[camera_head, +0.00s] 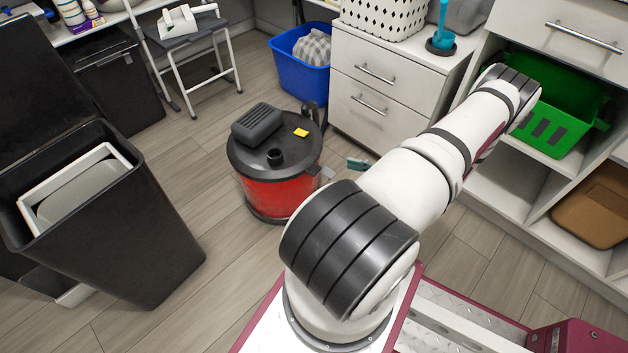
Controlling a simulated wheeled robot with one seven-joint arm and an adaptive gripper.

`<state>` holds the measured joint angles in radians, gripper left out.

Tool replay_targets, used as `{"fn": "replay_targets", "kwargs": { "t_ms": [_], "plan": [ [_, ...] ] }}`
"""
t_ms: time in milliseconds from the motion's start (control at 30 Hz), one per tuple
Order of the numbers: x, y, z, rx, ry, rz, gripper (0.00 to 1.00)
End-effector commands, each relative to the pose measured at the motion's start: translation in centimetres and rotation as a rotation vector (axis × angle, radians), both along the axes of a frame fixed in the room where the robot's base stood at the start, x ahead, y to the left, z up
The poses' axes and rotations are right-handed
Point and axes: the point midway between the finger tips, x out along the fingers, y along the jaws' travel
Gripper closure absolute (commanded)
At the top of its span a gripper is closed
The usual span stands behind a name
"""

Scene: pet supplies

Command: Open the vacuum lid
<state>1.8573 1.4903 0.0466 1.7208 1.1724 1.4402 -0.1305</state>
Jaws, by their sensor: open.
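The vacuum (280,186) stands upright on the floor near the middle. It has a red drum and a round black lid (250,157), which sits on top and looks shut. On the lid are a dark ribbed handle block (257,125), a short black port and a yellow tag. A grey latch-like tab (328,173) sticks out at its right side. My arm reaches up right and folds back behind itself, hiding most of my gripper (358,164). Only a small teal and dark piece, apparently its tip, shows right of the vacuum, apart from it. Nothing is visible in it.
A black bin (150,235) with its lid raised stands at the left. A blue bin (299,75) and white drawers (385,90) stand behind the vacuum. Shelves with a green crate (535,130) are at the right. Floor left of the vacuum is clear.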

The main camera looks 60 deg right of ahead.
Motion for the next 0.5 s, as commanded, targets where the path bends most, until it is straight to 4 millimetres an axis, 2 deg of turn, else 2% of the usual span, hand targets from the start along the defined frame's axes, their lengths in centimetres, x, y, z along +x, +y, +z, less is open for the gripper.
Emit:
{"fn": "replay_targets", "kwargs": {
  "t_ms": [33,100,200,367,500],
  "plan": [
    [-0.9,0.1,-2.4,0.029,-0.019,-0.059,0.43],
    [-1.9,0.1,-4.3,0.053,-0.037,-0.123,0.43],
    [-2.7,0.1,-5.9,0.076,-0.053,-0.181,0.43],
    [-2.6,0.1,-6.6,0.086,-0.061,-0.207,0.43],
    [-1.0,0.0,-6.5,0.088,-0.061,-0.205,0.43]
  ]
}}
